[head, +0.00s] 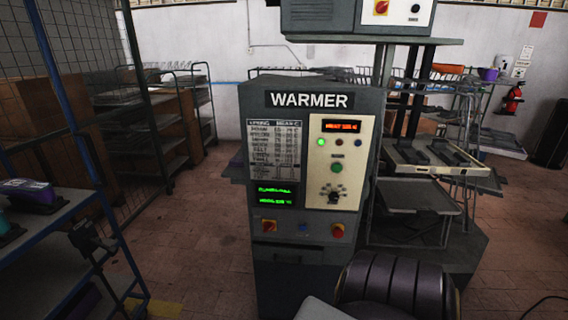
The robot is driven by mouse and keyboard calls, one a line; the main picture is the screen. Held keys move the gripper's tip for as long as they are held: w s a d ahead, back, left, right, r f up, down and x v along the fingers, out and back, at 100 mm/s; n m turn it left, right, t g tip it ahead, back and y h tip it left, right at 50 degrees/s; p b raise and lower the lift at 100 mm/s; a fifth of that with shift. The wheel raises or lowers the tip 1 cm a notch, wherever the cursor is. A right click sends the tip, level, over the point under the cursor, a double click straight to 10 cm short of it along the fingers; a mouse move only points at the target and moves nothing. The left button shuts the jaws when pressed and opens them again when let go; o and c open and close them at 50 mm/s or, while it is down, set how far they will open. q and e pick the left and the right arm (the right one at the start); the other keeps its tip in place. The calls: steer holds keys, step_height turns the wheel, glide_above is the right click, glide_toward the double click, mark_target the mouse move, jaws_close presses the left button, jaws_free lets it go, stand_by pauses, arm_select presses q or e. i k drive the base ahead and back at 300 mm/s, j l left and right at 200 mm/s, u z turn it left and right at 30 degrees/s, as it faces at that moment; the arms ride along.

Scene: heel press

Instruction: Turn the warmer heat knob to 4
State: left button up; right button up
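The warmer (262,120) is a dark grey cabinet labelled WARMER, standing upright in the middle of the head view. Its pale control panel (346,160) carries a black heat knob (334,196) low down, with a ring of scale marks around it. The marks and the knob's pointer are too small to read. A red display (342,126) is lit at the panel's top, and a green lamp (320,141) glows below it. Green text shows on a lower display (276,196). Neither of my grippers is in view, and nothing touches the knob.
A green button (337,168) is above the knob. A blue-framed rack (60,225) with shoes is at left. Floor (195,245) shows between rack and warmer.

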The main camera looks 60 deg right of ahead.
mark_target(334, 196)
steer(key=z, duration=2.35)
